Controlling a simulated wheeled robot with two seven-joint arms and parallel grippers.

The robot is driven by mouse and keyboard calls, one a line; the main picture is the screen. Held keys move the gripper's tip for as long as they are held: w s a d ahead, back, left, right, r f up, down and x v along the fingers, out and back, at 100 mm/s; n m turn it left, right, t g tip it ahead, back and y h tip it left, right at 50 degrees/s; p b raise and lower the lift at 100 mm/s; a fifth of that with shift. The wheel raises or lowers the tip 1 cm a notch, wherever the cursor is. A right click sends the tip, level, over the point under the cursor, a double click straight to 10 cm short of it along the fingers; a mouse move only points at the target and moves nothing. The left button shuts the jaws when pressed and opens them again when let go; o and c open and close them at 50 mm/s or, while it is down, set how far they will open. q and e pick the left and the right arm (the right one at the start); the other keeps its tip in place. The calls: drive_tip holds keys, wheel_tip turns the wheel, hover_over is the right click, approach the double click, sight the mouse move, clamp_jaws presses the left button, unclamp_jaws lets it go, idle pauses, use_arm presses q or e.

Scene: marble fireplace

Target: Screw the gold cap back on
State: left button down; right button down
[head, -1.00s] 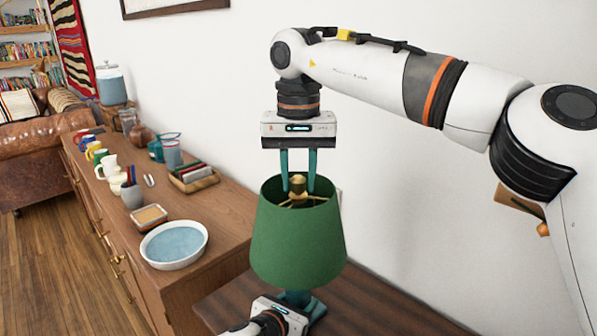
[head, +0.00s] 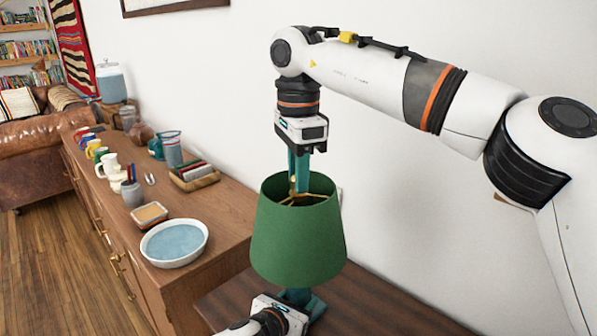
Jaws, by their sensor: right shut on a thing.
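A table lamp with a green shade (head: 300,235) stands upright on a dark wooden table. Its shade is open at the top, with gold spokes inside. My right gripper (head: 299,185) points straight down into the shade's opening, its teal fingers shut on the gold cap (head: 293,181) at the shade's centre. The fingers hide most of the cap, so its seating on the thread cannot be seen. My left gripper (head: 291,306) is low at the lamp's teal foot, below the shade. Its fingers cannot be told from the teal parts there.
The dark table (head: 385,305) is bare to the right of the lamp. A wooden sideboard (head: 226,228) on the left carries a white-rimmed basin (head: 174,243), a wooden tray (head: 194,178), mugs and jars. A white wall is close behind the lamp.

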drive_tip(key=m, duration=1.4)
drive_tip(key=shift+m, duration=0.3)
drive_tip(key=m, duration=0.4)
drive_tip(key=shift+f, duration=0.1)
drive_tip(key=m, duration=1.8)
drive_tip(key=shift+d, duration=0.1)
drive_tip(key=c, duration=1.2)
unclamp_jaws()
drive_tip(key=shift+c, duration=0.2)
drive_tip(key=shift+r, duration=2.25)
